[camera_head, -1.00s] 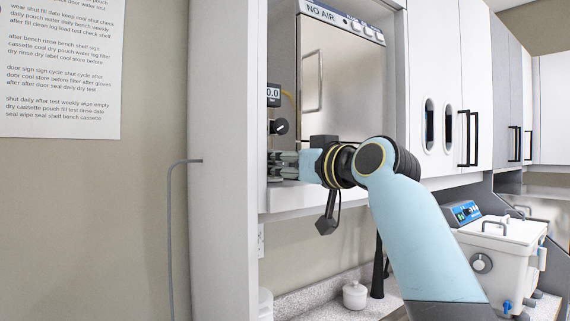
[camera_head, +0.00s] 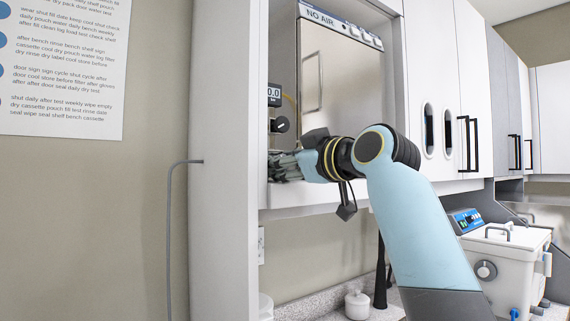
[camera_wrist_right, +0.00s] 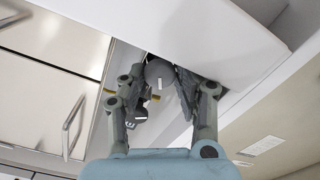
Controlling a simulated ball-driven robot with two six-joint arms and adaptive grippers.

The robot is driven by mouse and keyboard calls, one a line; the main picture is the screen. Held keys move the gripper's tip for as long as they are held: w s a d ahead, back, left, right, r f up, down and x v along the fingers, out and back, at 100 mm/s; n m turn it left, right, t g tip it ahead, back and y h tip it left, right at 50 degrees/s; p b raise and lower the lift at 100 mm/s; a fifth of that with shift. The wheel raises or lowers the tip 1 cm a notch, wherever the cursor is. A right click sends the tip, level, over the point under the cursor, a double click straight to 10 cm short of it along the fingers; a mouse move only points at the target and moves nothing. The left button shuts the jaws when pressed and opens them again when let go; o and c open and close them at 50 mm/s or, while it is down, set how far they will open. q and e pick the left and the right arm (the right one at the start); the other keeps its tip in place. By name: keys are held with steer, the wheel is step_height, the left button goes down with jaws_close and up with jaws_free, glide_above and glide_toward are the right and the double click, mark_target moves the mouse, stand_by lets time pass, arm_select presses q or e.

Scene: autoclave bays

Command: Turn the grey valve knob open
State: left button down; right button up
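The grey valve knob (camera_wrist_right: 159,72) shows in the right wrist view as a round grey disc with a white mark. In the head view my right gripper (camera_head: 277,167) reaches into the narrow panel left of the autoclave, below a black knob (camera_head: 279,125) with a white pointer. The valve knob is hidden there behind the fingers. My left gripper is not in view.
A small display (camera_head: 274,95) sits above the black knob. The steel autoclave door (camera_head: 335,75) stands just right of the panel. A white side wall (camera_head: 222,200) bounds the bay on the left, and a ledge (camera_head: 300,200) runs under the gripper.

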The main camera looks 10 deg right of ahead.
steer(key=o, duration=0.4)
steer(key=shift+c, duration=0.2)
steer(key=v, duration=1.2)
